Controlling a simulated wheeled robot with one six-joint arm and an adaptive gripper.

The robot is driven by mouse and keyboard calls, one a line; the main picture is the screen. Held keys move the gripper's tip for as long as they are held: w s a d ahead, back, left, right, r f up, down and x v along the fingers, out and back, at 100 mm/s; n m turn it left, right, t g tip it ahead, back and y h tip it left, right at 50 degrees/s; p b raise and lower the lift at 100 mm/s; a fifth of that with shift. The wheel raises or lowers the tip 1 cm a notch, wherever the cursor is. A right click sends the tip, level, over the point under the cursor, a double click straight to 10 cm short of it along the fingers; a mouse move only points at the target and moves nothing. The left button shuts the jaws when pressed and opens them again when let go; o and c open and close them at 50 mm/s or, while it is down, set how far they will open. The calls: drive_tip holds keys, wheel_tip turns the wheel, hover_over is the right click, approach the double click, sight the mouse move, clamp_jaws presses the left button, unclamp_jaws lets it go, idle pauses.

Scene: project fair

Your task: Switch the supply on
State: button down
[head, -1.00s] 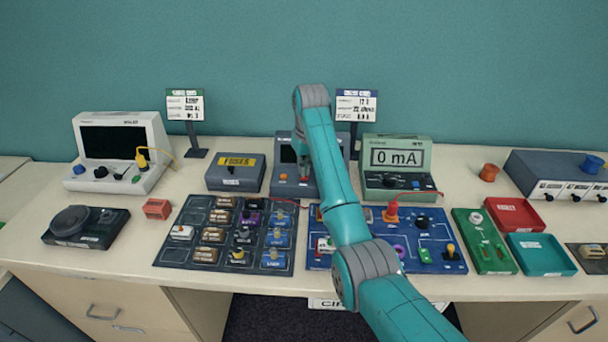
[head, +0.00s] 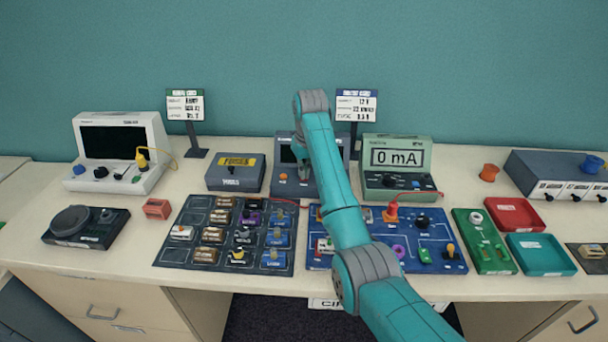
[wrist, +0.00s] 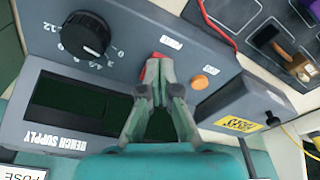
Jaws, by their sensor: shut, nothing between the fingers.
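The bench supply (wrist: 120,80) is a grey box with a dark, blank display (wrist: 75,105) and a black dial (wrist: 85,36) in the wrist view. A red switch (wrist: 151,72) on its front shows partly beside my fingertips; the rest is hidden behind them. An orange round part (wrist: 199,82) sits beside it. My gripper (wrist: 158,68) is shut and empty, its tips at the red switch; I cannot tell whether they touch it. In the head view the supply (head: 283,178) stands at the back, partly hidden by my arm.
A green meter (head: 397,153) reading 0 mA stands right of the supply, and a grey fuses box (head: 236,173) stands left. A blue circuit board (head: 435,258) and a dark parts tray (head: 187,243) lie in front. A red wire (wrist: 218,28) runs close by.

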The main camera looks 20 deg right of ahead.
drive_tip(key=shift+r, duration=3.45)
